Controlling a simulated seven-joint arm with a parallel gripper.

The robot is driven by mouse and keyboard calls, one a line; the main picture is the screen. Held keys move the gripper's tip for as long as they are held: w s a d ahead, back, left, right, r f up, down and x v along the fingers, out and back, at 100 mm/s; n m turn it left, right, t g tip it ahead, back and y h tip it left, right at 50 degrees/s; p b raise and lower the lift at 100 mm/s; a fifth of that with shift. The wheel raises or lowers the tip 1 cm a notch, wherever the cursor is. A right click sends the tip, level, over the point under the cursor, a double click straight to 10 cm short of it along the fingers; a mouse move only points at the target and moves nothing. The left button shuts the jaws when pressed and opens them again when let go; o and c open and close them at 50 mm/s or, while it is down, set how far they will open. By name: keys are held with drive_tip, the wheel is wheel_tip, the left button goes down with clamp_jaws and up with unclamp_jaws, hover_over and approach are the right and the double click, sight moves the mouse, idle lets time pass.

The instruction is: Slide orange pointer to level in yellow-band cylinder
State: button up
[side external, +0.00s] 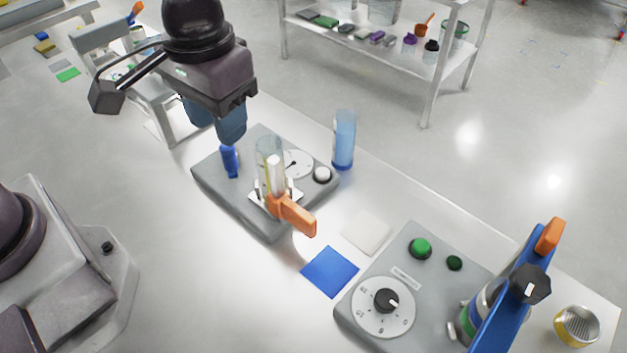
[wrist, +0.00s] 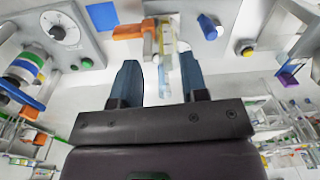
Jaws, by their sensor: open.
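The orange pointer (side external: 293,214) juts out low at the front of a clear upright cylinder (side external: 262,150) on a grey base. A yellowish strip runs along the cylinder, and a pale white column shows inside it. I cannot make out the liquid level. My gripper (side external: 232,140) is open and empty, above and to the left of the cylinder in the side view, apart from the pointer. In the wrist view, the fingers (wrist: 158,70) point toward the cylinder (wrist: 167,40), with the orange pointer (wrist: 134,31) to the left beyond the fingertips.
The grey base (side external: 232,196) also carries a dial, a white knob (side external: 322,174) and a blue fitting (side external: 229,161). A blue cylinder (side external: 343,140) stands close behind. A blue square (side external: 330,271) and a dial box (side external: 416,307) lie to the right.

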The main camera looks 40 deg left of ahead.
sight(306, 215)
drive_tip(key=w+d+f+n, duration=0.1)
drive_tip(key=d+f+n, duration=0.2)
drive_tip(key=n, duration=0.1)
drive_tip(key=w+d+f+n+y, duration=0.1)
drive_tip(key=w+d+f+n, duration=0.1)
drive_tip(key=d+f+n, duration=0.1)
drive_tip(key=w+d+f+n+y, duration=0.1)
drive_tip(key=w+d+f+n, duration=0.1)
drive_tip(key=n, duration=0.4)
drive_tip(key=shift+w+d+f, duration=0.25)
drive_tip(key=shift+d+f, duration=0.6)
drive_tip(key=shift+d, duration=0.1)
drive_tip(key=shift+w+d+r+n, duration=0.1)
drive_tip(key=shift+w+r+n, duration=0.1)
drive_tip(key=shift+n, duration=1.6)
drive_tip(key=shift+x, duration=5.05)
drive_tip(key=shift+s, duration=0.15)
clamp_jaws()
